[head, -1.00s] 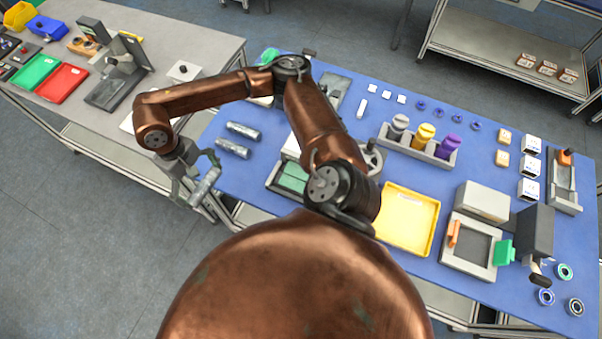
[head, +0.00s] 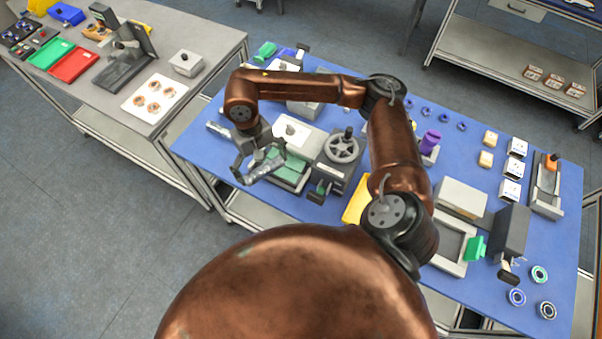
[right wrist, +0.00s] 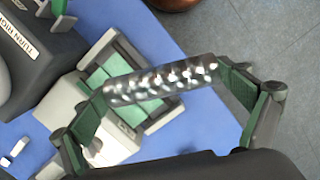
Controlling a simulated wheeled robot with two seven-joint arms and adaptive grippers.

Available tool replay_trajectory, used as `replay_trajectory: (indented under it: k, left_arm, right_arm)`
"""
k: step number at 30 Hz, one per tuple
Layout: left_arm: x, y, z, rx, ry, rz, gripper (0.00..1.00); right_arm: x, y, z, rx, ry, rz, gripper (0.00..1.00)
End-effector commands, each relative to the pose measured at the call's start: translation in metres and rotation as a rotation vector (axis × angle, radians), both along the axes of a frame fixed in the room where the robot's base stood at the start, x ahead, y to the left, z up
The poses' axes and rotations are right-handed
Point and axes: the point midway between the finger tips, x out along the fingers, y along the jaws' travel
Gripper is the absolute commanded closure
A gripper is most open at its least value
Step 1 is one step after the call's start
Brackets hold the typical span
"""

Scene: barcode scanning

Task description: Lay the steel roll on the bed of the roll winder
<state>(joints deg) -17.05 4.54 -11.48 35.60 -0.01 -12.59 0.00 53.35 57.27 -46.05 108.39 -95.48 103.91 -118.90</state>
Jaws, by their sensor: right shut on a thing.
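My right gripper (head: 258,167) is shut on a steel roll (right wrist: 160,80), a shiny ribbed cylinder held by its ends between green finger pads in the right wrist view (right wrist: 166,88). The roll winder has a handwheel (head: 343,148) and a bed with green pads (head: 290,174). In the head view the gripper is just left of the bed, partly in front of it. In the right wrist view the bed (right wrist: 122,68) lies below and behind the roll, which overlaps its edge; the height between them is unclear. My left gripper is not in view.
Another steel roll (head: 217,130) lies on the blue table (head: 208,150), partly hidden by my arm. A yellow tray (head: 357,203) is right of the winder, mostly covered by my arm. A grey bench (head: 190,40) stands at the left.

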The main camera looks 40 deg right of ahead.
Motion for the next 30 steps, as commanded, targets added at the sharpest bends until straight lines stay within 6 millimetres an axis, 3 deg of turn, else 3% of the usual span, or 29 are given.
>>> replay_trajectory:
  k: [15,21,26,30]
  left_arm:
    - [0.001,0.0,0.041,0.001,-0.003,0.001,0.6]
    - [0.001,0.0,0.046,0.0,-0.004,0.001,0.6]
    - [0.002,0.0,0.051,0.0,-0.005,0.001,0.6]
    - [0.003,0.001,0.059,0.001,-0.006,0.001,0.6]
  right_arm:
    - [-0.044,0.044,0.04,0.007,-0.012,-0.889,0.47]
    - [-0.051,0.051,0.046,0.012,0.0,-1.078,0.47]
    - [-0.045,0.038,0.04,0.008,0.004,-1.118,0.47]
    - [-0.029,0.012,0.027,0.006,0.005,-1.121,0.47]
